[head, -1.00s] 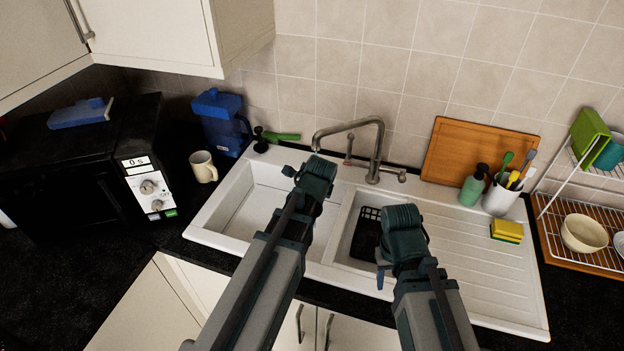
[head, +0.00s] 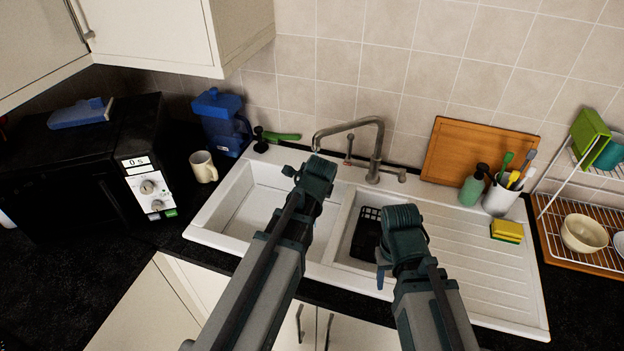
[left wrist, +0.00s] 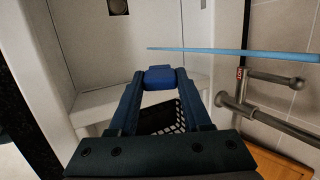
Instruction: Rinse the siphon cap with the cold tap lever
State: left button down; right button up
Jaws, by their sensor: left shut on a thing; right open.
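My left gripper (left wrist: 160,92) is shut on a small blue piece (left wrist: 160,77), which I take to be the siphon cap; the fingers cover much of it. In the head view my left wrist hides it, just below the spout end of the grey tap (head: 377,150), over the sink. The cold tap lever (head: 397,173) sticks out to the right of the tap base; no gripper touches it. My right gripper (head: 382,272) is open over the near edge of the right basin, its fingers partly hidden by the wrist.
The white sink (head: 480,265) has two basins, with a black basket (head: 365,235) in the right one. A thin light-blue bar (left wrist: 235,52) crosses the left wrist view; I cannot tell what it is. A soap bottle (head: 472,188) and utensil cup (head: 500,200) stand right of the tap.

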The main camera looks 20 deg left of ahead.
pick_arm(q)
jog(key=s+d+r+p, duration=0.2)
jog(key=s+r+p, duration=0.2)
jog(key=shift+s, duration=0.35)
pick_arm(e)
notch_tip(320, 180, up, 4)
dwell(0.4)
notch_tip(320, 180, down, 6)
jog(key=b, duration=0.5)
jog(key=shift+b, duration=0.4)
pick_arm(q)
notch_tip(320, 180, down, 6)
jog(key=shift+r, duration=0.15)
pick_arm(e)
jog(key=shift+r, duration=0.15)
